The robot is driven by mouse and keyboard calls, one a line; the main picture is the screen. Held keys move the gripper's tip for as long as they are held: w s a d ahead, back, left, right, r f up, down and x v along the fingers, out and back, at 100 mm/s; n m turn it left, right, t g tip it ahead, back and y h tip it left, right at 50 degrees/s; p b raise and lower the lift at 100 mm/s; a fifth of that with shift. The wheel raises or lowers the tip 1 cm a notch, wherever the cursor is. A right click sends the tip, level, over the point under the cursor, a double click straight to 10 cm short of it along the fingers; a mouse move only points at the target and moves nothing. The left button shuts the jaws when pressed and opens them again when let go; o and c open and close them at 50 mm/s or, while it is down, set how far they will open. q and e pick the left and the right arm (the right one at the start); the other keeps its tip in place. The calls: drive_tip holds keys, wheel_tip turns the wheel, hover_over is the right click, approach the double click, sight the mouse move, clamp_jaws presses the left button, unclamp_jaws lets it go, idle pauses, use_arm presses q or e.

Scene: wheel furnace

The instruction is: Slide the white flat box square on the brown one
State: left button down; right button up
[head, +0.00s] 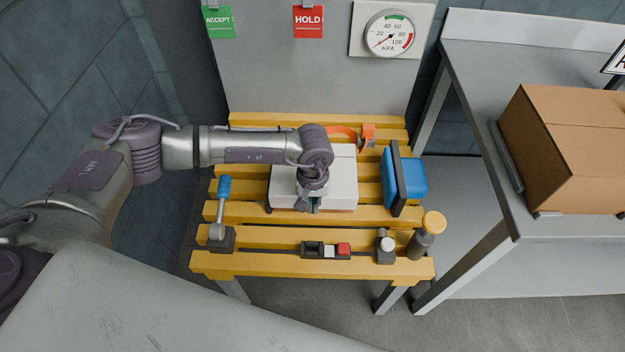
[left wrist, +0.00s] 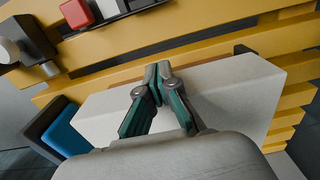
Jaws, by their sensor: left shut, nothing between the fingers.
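The white flat box (head: 343,178) lies on the yellow slatted bench in the head view. A thin brown strip shows under its front edge, probably the brown box (head: 340,210); the rest of it is hidden, so I cannot tell how square the two are. My left gripper (head: 314,206) points down at the front middle of the white box. In the left wrist view its fingertips (left wrist: 157,72) are together and empty, over or against the white box (left wrist: 225,90); I cannot tell if they touch. My right gripper is not in view.
The yellow bench (head: 265,238) holds a blue-handled lever (head: 222,205), a red-and-white switch block (head: 328,251), a blue block with a dark plate (head: 405,178), a yellow-capped cylinder (head: 427,235) and an orange piece (head: 367,136). A cardboard box (head: 570,150) stands on the grey table.

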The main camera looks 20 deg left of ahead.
use_arm(q)
drive_tip(key=shift+w+a+b, duration=0.25)
drive_tip(key=shift+w+b, duration=0.45)
drive_tip(key=shift+w, duration=0.25)
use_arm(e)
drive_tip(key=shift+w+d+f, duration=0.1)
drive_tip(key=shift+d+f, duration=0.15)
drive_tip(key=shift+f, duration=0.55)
use_arm(q)
drive_tip(key=shift+s, duration=0.1)
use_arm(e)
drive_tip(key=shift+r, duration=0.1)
use_arm(q)
drive_tip(key=shift+s+d, duration=0.2)
drive_tip(key=shift+s, duration=0.45)
wheel_tip(320, 180, up, 7)
drive_tip(key=p, duration=0.4)
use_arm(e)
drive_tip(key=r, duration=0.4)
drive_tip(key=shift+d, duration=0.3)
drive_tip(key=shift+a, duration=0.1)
